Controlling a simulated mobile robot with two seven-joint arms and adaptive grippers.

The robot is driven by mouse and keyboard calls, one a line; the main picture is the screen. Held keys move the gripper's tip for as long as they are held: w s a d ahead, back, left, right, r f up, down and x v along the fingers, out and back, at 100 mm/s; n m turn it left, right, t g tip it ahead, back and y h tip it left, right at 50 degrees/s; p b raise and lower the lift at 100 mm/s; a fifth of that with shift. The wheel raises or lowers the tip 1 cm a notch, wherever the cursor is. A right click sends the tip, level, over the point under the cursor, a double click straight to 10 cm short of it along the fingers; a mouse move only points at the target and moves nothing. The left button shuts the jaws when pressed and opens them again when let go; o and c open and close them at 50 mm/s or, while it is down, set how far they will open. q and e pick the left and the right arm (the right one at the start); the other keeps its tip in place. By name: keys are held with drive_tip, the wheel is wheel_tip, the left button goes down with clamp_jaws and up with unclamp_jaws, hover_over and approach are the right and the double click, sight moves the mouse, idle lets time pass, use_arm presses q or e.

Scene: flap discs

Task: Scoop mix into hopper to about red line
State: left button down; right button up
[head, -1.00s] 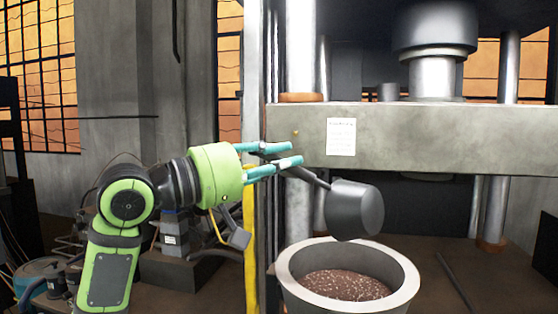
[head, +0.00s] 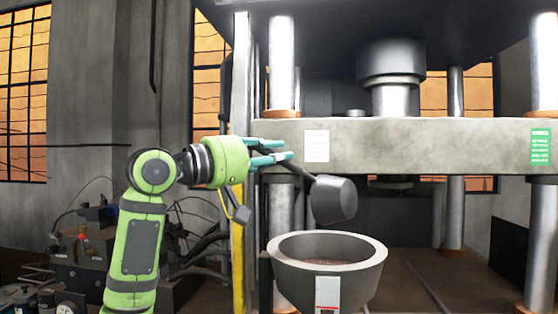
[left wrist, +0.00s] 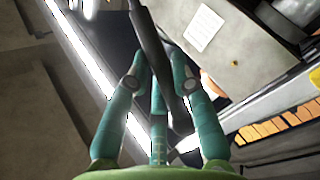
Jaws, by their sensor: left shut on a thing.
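My left gripper (head: 276,151) is shut on the handle of a dark grey scoop (head: 334,200). In the left wrist view the dark handle (left wrist: 152,50) runs between the teal fingers (left wrist: 160,90). The scoop's cup hangs tilted above a round grey bowl (head: 283,277) with a pale rim, apart from it. Brown mix (head: 325,262) shows low inside the bowl, mostly hidden by the near wall. A white label with red marks (head: 328,293) is on the bowl's front. I cannot tell what the scoop's cup holds. My right gripper is not in view.
A large press stands behind, with a thick grey crossbeam (head: 420,143) and steel columns (head: 455,210). A yellow post (head: 238,250) is beside my left arm. A thin dark rod (head: 427,285) lies right of the bowl. Machinery with cables (head: 90,250) is at the left.

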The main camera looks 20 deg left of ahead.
use_arm(q)
drive_tip(key=s+d+f+m+g+y+p, duration=0.1)
drive_tip(key=d+m+p, duration=0.3)
drive_tip(key=d+m, duration=0.4)
drive_tip(key=s+d+f+m+g+y+p, duration=0.1)
drive_tip(key=s+d+f+m+y+p, duration=0.1)
drive_tip(key=d+m, duration=0.7)
drive_tip(key=s+d+y+p, duration=0.1)
drive_tip(key=s+d+p, duration=0.1)
drive_tip(key=d, duration=0.1)
drive_tip(key=shift+s+d+f+g+y, duration=0.15)
drive_tip(key=shift+d+f+g+y, duration=0.15)
drive_tip(key=shift+y, duration=0.1)
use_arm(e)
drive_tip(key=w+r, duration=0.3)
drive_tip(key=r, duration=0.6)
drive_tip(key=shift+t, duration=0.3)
use_arm(q)
drive_tip(key=shift+a, duration=0.1)
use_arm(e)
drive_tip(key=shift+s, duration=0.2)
